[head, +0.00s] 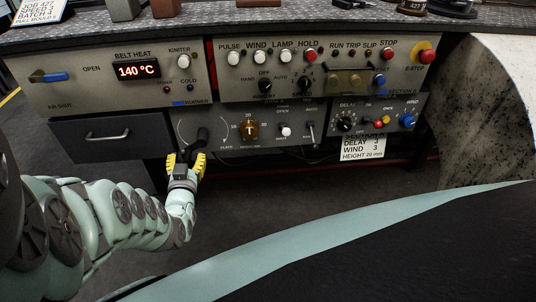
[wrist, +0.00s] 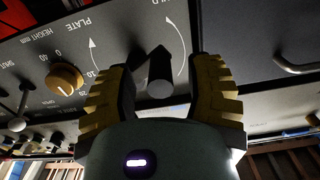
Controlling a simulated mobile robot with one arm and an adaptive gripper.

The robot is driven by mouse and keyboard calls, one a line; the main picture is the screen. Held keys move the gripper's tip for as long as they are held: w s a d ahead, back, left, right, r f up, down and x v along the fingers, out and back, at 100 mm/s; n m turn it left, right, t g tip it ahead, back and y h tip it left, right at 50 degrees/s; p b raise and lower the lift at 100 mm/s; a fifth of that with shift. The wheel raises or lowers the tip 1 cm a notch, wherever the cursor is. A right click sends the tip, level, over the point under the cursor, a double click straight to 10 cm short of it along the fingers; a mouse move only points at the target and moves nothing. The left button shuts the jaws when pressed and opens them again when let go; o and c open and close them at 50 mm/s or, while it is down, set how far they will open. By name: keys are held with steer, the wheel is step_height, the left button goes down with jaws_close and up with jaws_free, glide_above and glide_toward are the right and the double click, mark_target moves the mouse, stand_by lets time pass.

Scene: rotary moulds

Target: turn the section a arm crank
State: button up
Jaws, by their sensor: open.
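The black arm crank (head: 202,136) is at the left end of the lower grey panel, between curved arrows. My gripper (head: 186,160) is in front of that panel, just below the crank. In the wrist view the crank (wrist: 160,76) and its rounded grip end lie between the two yellow-and-black fingers of my gripper (wrist: 162,75). The fingers are open, with a visible gap on each side of the crank. Part of the crank's base is in shadow.
A brass height knob (head: 249,130) and toggle switches sit right of the crank. A dark drawer (head: 110,136) with a bar handle is to the left. The upper panel holds a belt heat display (head: 138,71). A paper card (head: 362,147) hangs below the right panel.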

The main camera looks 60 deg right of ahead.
steer(key=shift+a, duration=0.15)
steer(key=v, duration=1.1)
steer(key=shift+s+a, duration=0.2)
steer(key=shift+s, duration=0.1)
stand_by(0.4)
stand_by(1.0)
